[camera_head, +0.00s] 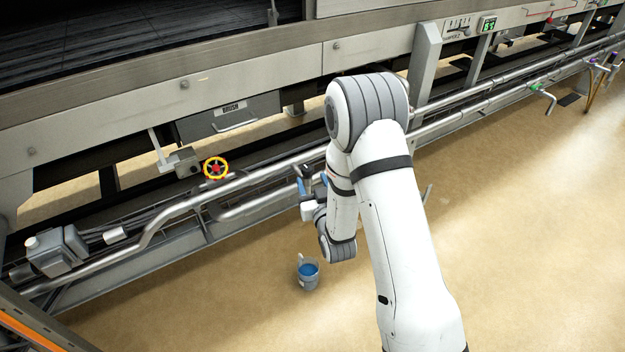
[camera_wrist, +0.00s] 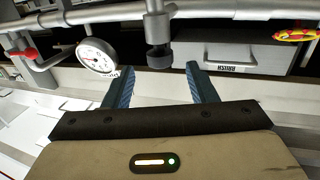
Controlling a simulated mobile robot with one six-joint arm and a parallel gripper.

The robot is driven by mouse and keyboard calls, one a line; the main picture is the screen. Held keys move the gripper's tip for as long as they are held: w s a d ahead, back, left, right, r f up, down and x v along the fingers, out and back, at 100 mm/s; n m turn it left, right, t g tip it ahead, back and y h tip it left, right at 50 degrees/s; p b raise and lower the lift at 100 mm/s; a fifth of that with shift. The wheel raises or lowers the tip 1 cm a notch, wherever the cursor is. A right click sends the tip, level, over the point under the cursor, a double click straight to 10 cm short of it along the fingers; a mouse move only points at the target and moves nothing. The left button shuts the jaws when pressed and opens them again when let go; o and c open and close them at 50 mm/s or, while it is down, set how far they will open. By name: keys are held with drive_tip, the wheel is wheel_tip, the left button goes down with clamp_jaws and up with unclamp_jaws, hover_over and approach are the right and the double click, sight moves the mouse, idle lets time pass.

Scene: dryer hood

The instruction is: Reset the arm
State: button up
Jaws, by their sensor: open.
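My arm stands folded in the middle of the head view, with its elbow high in front of the machine frame. My gripper (camera_head: 305,184) hangs beside the forearm, near the pipes, and is partly hidden by my own wrist. In the wrist view my gripper (camera_wrist: 158,88) has its two blue fingers well apart with nothing between them. A metal pipe fitting (camera_wrist: 157,40) shows beyond the fingertips. I cannot tell how far it is from them.
A drawer marked BRUSH (camera_head: 230,115), a yellow and red handwheel (camera_head: 215,168) and long pipes (camera_head: 150,230) line the machine. A jug with blue contents (camera_head: 308,275) stands on the floor. A round gauge (camera_wrist: 97,57) and red-handled valve (camera_wrist: 24,53) show in the wrist view.

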drive_tip(key=s+d+r+m+g+h+p, duration=0.1)
drive_tip(key=s+d+r+g+p, duration=0.2)
drive_tip(key=r, duration=0.4)
drive_tip(key=d+r+g+h+p, duration=0.2)
drive_tip(key=d+r+p, duration=0.1)
drive_tip(key=r+p, duration=0.3)
drive_tip(key=s+d+r+m+g+h+p, duration=0.1)
drive_tip(key=s+d+r+g+p, duration=0.2)
drive_tip(key=r, duration=0.5)
drive_tip(key=s+d+r+g+p, duration=0.3)
drive_tip(key=s+r, duration=0.5)
drive_tip(key=s, duration=0.3)
drive_tip(key=s+d+r+m+g+h+p, duration=0.1)
drive_tip(key=s+d+r+g+p, duration=0.2)
drive_tip(key=s+r, duration=0.6)
drive_tip(key=s+d+p, duration=0.2)
drive_tip(key=s+p, duration=0.1)
drive_tip(key=shift+s+m+g+h, duration=0.2)
drive_tip(key=shift+m+g+h, duration=0.1)
drive_tip(key=shift+c, duration=0.4)
